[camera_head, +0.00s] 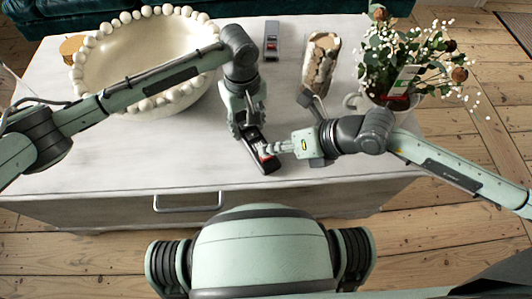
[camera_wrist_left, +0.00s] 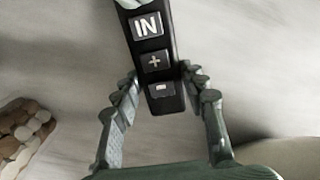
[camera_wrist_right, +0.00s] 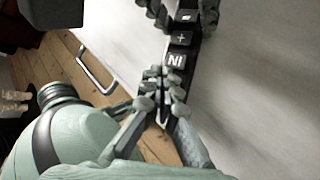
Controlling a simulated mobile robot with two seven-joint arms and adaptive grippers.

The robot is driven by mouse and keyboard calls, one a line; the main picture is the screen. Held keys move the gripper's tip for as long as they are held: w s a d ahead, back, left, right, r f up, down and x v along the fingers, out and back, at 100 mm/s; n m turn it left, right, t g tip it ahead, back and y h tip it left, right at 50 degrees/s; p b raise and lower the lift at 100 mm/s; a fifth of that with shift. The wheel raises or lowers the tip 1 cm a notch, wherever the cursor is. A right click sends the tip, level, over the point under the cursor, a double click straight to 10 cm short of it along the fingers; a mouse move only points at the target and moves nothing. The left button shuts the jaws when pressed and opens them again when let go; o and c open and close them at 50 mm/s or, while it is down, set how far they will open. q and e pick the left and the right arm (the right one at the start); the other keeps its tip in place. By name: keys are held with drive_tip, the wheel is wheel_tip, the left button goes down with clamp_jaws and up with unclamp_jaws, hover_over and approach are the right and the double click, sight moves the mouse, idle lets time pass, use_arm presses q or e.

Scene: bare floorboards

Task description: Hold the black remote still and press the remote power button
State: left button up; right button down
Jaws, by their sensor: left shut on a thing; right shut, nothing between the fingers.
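The black remote (camera_head: 258,143) lies on the pale table near its front edge. In the left wrist view the remote (camera_wrist_left: 152,45) shows an "IN" button, a plus button and another small button. My left gripper (camera_head: 248,127) is shut on the remote's far end, one finger on each side; its fingers also show in the left wrist view (camera_wrist_left: 162,82). My right gripper (camera_head: 270,148) is shut and empty, its tips at the remote's near end. In the right wrist view the right fingertips (camera_wrist_right: 163,90) overlap the remote beside the "IN" button and hide that end, including any power button. Contact is unclear.
A large bowl with a beaded rim (camera_head: 91,41) stands at the left. A drawer handle (camera_head: 188,208) is on the front.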

sight(270, 158)
drive_tip(key=shift+f, duration=0.3)
drive_tip(key=shift+f, duration=0.45)
idle(0.5)
drive_tip(key=shift+r, duration=0.9)
drive_tip(key=shift+r, duration=2.5)
use_arm(q)
drive_tip(key=o, duration=1.3)
